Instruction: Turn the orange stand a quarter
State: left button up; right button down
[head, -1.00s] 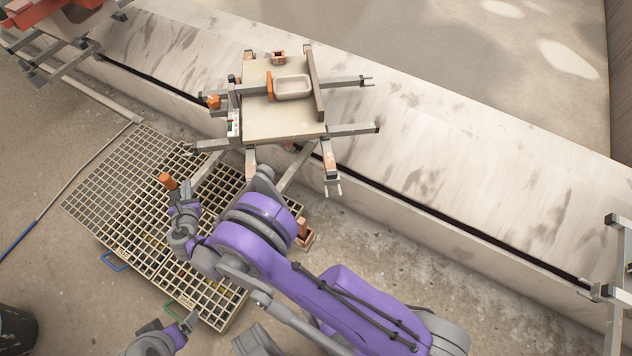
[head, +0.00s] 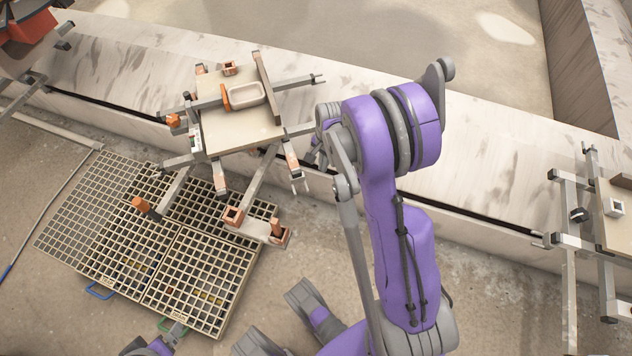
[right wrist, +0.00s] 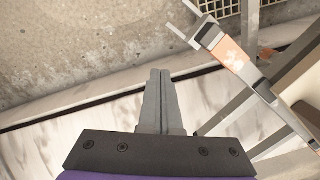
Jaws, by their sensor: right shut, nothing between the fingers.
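The stand with orange parts is in the middle of the head view. It has a square beige board (head: 236,137), grey arms sticking out around it, orange blocks and posts, and a pale dish (head: 250,95) on top. My right gripper (head: 314,158) is beside that arm, partly hidden by my own arm. In the right wrist view its fingers (right wrist: 160,75) are together and empty, apart from the arm.
A slatted grate (head: 150,235) lies on the floor in front of the stand. A long pale ledge (head: 480,150) runs behind it. Another stand (head: 590,215) is at the right edge, and a red-topped one (head: 28,28) is at the top left.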

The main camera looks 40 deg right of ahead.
jog(key=a+f+m+y+b, duration=0.2)
jog(key=a+f+m, duration=0.1)
jog(key=f+m, duration=0.3)
jog(key=shift+a+f+t, duration=0.3)
jog(key=shift+f, duration=0.7)
